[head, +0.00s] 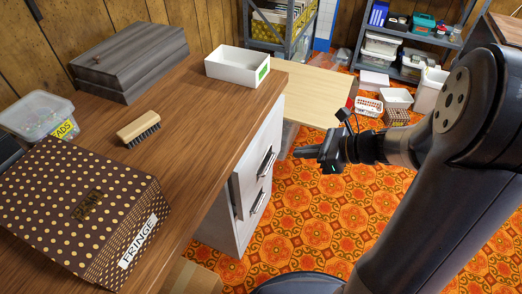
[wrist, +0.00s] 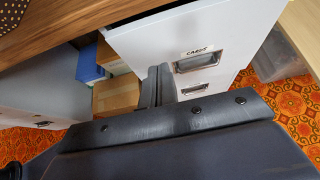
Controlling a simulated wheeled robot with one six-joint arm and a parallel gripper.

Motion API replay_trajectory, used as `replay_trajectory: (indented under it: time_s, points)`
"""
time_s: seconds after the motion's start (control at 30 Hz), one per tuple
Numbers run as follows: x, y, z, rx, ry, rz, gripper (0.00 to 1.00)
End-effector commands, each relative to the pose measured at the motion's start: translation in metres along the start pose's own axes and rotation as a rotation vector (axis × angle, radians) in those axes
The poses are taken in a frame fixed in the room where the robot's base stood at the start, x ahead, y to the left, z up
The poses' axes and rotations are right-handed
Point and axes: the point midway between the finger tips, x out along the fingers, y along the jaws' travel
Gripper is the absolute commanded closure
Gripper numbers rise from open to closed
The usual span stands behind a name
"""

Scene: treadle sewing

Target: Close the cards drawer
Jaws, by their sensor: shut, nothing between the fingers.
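The cards drawer (head: 255,150) is the upper white drawer of the cabinet under the wooden worktop, with a dark metal handle. In the wrist view its front (wrist: 150,38) carries a "CARDS" label above the handle. In the head view it seems to stand out a little past the cabinet below; how far is hard to tell. My gripper (head: 298,153) is shut and empty, to the right of the drawer front and pointing toward it. In the wrist view the closed fingers (wrist: 158,72) overlap the drawer's left part, left of the handle; I cannot tell whether they touch.
A lower drawer (head: 252,215) with a similar handle is beneath. The worktop (head: 190,120) holds a white open box (head: 237,72), a brush (head: 138,130) and a dotted "FRINGE" box (head: 75,205). Cardboard boxes (wrist: 117,95) stand under the worktop. The orange patterned floor (head: 310,220) is clear nearby.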

Motion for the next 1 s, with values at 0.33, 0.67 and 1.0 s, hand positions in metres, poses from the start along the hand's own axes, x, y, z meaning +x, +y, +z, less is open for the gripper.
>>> replay_trajectory:
  time_s: [0.33,0.67,1.0]
  points:
    - [0.074,0.001,-0.003,-0.002,0.001,0.006,1.0]
    - [0.107,0.0,0.017,-0.001,0.001,0.001,1.0]
    - [0.111,0.0,0.02,0.0,0.001,-0.001,1.0]
